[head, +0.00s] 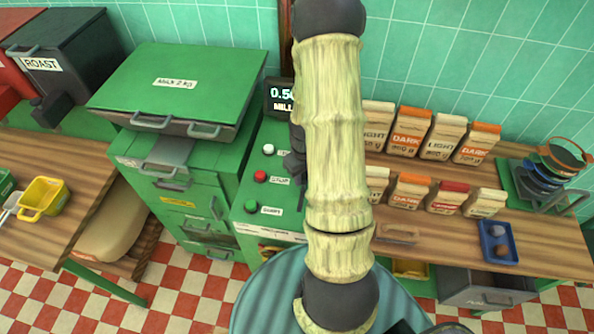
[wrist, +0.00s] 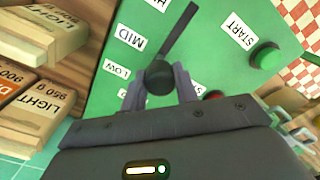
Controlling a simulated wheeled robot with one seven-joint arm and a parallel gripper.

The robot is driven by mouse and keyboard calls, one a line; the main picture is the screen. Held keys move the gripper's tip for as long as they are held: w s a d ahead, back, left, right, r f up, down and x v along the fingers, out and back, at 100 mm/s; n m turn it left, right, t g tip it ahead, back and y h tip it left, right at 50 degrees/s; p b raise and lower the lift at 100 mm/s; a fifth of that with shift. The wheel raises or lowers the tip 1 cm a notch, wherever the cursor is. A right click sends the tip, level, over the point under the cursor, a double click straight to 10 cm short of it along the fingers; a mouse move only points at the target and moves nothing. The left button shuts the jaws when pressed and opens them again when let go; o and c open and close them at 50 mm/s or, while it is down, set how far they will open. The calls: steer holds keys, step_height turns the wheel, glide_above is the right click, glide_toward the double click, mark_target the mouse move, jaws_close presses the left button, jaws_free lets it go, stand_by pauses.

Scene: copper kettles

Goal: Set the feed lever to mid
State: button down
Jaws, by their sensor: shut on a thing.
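The feed lever (wrist: 159,78) is a dark round knob in the wrist view, at the lower part of a long black slot in a green panel (wrist: 215,72). Labels beside the slot read MID (wrist: 130,38) and LOW (wrist: 117,72), with others partly cut off. The knob appears near LOW, below MID; its exact setting is hard to tell from this angle. My gripper (wrist: 158,85) is shut on the knob, with one finger on each side. In the head view my arm covers the lever.
A green START button (wrist: 264,57) and part of a red button lie right of the slot. In the head view the mill's panel has white, red and green buttons (head: 250,206) and a display (head: 281,98). Coffee bags (head: 409,131) stand close on the right.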

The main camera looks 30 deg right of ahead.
steer(key=shift+s+a, duration=0.1)
steer(key=c, duration=1.1)
jaws_free()
steer(key=shift+o, duration=0.2)
step_height(320, 180, up, 17)
steer(key=b, duration=0.2)
steer(key=shift+r, duration=0.2)
